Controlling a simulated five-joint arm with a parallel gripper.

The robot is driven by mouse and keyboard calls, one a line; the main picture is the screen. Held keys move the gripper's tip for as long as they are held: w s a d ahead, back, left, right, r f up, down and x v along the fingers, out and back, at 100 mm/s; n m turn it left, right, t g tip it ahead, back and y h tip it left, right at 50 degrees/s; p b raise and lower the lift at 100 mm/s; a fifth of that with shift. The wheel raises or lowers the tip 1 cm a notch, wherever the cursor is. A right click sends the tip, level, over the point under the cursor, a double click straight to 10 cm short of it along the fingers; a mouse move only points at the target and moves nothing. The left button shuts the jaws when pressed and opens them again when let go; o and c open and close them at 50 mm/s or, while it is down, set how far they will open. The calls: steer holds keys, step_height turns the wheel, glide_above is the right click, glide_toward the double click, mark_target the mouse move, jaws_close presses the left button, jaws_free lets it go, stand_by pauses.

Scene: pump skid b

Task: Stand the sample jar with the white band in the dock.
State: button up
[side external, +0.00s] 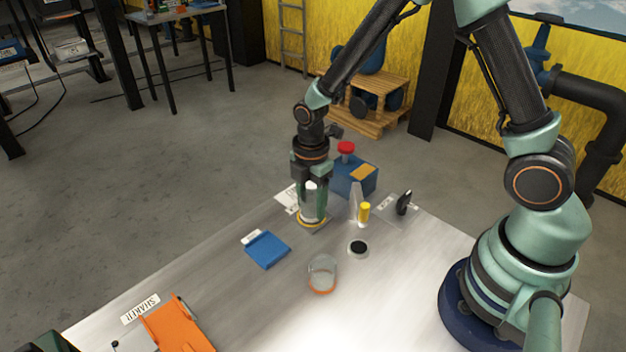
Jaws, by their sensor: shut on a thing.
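My gripper (314,214) points straight down near the far edge of the bench. Its dark green fingers are shut on a pale, greyish sample jar (314,202), which stands upright between them. White shows near the jar's top; the fingers hide much of its sides, so its band is hard to make out. Directly below the jar is a yellow-orange ring (312,225) on the bench, which looks like the dock. I cannot tell whether the jar rests in it or hangs just above. A second clear jar (322,268) with an orange band stands nearer the front, apart from my gripper.
A blue box with a red knob (346,148) stands close behind right. A yellow-topped piece (364,212), a black round piece (358,247) and a dark lever (404,203) are to the right. A blue plate (266,250) lies left; an orange device (178,326) is front left.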

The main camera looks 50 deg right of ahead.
steer(key=o, duration=1.4)
steer(key=shift+c, duration=0.2)
step_height(320, 180, up, 11)
steer(key=s+d+r+m+t, duration=0.2)
steer(key=s+r+m, duration=0.2)
steer(key=m, duration=0.5)
steer(key=s+d+r+m+t, duration=0.3)
steer(key=s+r+m, duration=0.2)
steer(key=r+m, duration=0.3)
steer(key=shift+s+m+t, duration=0.25)
steer(key=shift+m+t, duration=0.05)
steer(key=shift+m, duration=0.2)
steer(key=shift+r, duration=0.1)
